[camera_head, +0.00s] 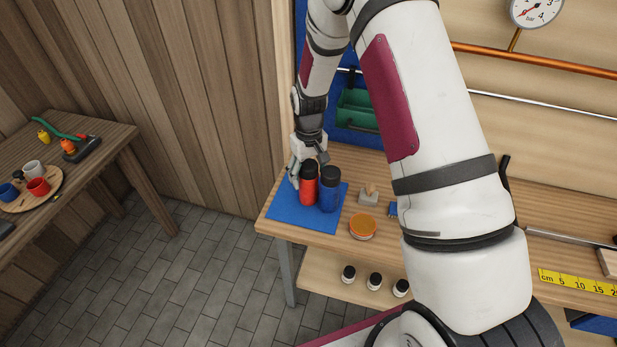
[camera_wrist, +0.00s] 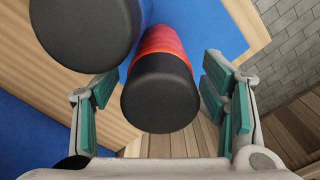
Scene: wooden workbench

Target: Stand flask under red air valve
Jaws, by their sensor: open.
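A red flask (camera_head: 309,187) with a black cap stands upright on a blue mat (camera_head: 288,212) at the bench's left end. A blue flask (camera_head: 329,193) with a black cap stands close to its right. My gripper (camera_head: 297,172) is at the red flask's left and far side, partly hidden behind it. In the wrist view, the red flask (camera_wrist: 159,85) lies between my open, teal-padded fingers, with gaps on both sides. The blue flask (camera_wrist: 88,30) is at the upper left, outside the fingers. No red air valve shows in either view.
Right of the mat are an orange-topped round tin (camera_head: 362,227) and a small block (camera_head: 368,196). A green bin (camera_head: 357,110) hangs behind. A copper pipe (camera_head: 540,60) and gauge (camera_head: 537,8) are on the back wall. My arm hides much of the bench's middle.

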